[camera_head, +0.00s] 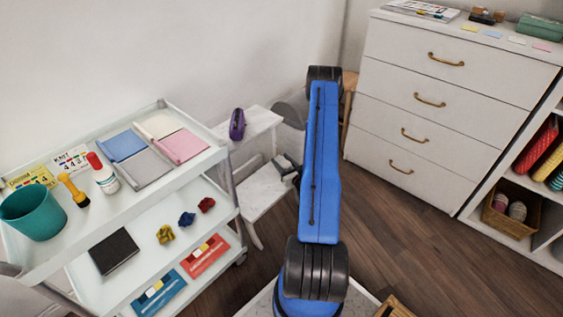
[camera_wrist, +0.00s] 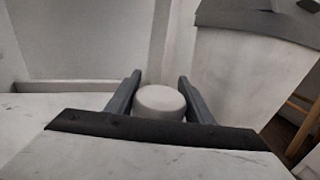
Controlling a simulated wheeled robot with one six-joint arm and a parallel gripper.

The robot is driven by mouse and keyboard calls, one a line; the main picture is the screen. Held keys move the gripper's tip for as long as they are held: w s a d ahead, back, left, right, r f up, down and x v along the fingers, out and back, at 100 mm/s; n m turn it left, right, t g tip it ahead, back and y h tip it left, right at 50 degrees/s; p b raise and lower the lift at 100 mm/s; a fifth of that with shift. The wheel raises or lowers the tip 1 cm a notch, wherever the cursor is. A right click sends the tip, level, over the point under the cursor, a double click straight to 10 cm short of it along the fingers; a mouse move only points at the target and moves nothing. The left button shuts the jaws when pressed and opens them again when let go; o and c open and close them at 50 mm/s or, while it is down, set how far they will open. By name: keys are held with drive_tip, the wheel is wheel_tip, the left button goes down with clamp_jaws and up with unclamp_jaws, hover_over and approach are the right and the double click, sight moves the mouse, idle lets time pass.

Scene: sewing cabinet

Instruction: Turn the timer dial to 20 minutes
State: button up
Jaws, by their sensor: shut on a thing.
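In the wrist view a pale round knob (camera_wrist: 160,98), which looks like the timer dial, sits between the two grey fingers of my gripper (camera_wrist: 160,80). My gripper is shut on it, one finger on each side. No marks or numbers can be read on the knob, and its lower part is hidden behind a dark bar. In the head view my gripper (camera_head: 289,172) shows only in part, beside the white step stool (camera_head: 262,188), left of my blue arm. The dial cannot be made out there.
A white cart (camera_head: 205,160) with a teal cup (camera_head: 33,213), bottles and papers stands at the left. A purple object (camera_head: 237,124) rests on the stool's top step. A white drawer chest (camera_head: 440,100) stands at the back right. Wooden floor (camera_head: 430,255) is clear at the right.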

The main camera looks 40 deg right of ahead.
drive_tip(key=o, duration=1.1)
drive_tip(key=shift+s, duration=0.1)
drive_tip(key=v, duration=1.7)
drive_tip(key=shift+s, duration=0.1)
